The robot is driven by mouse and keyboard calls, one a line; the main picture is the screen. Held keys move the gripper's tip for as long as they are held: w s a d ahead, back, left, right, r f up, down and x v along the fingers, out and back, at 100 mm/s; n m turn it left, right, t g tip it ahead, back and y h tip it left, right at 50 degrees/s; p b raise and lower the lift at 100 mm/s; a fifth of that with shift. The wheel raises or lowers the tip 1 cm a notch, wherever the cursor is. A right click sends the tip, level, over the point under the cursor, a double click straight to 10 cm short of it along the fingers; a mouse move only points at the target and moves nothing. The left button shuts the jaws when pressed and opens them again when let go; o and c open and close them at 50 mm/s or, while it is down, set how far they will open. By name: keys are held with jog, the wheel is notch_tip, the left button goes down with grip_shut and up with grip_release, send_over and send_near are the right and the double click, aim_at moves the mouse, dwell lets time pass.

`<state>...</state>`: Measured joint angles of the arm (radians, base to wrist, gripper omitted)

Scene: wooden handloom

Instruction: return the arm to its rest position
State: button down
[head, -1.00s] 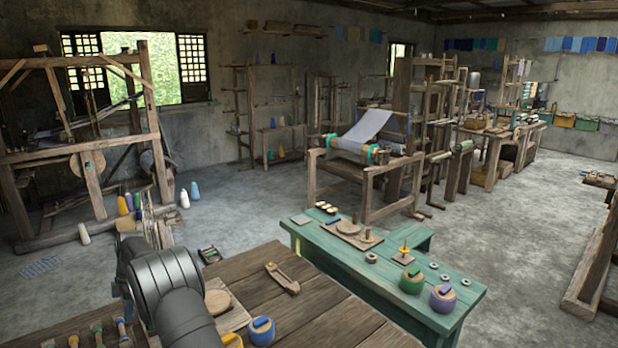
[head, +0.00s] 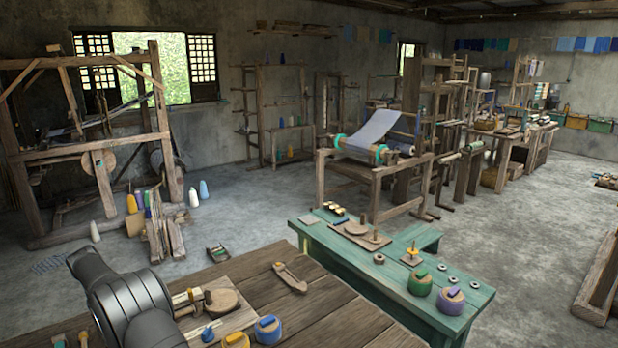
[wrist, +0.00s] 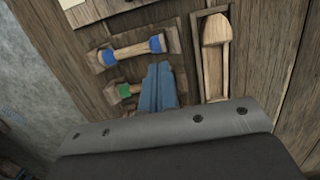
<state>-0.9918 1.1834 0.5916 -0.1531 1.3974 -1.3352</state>
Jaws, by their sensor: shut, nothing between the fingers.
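My gripper (wrist: 160,88) shows in the wrist view as two blue-grey fingers pressed together, with nothing between them. It is over a wooden rack on the table, beside a blue-banded spool (wrist: 131,50) and partly over a green-banded spool (wrist: 123,91). I cannot tell its height above them. A wooden shuttle-like piece (wrist: 215,60) lies in a slot to the right of the fingers. In the head view my dark arm is at the lower left, and the gripper cannot be made out there.
A green bench (head: 365,277) with several pots and rings stands to the right. Looms stand farther back.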

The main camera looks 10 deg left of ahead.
jog(key=s+r+n+t+h, duration=0.1)
jog(key=s+r+n+t, duration=0.4)
jog(key=s+r, duration=0.5)
jog(key=shift+s+r+n+t, duration=0.35)
jog(key=shift+r+t, duration=0.75)
jog(key=shift+r, duration=0.85)
jog(key=shift+w+d, duration=0.1)
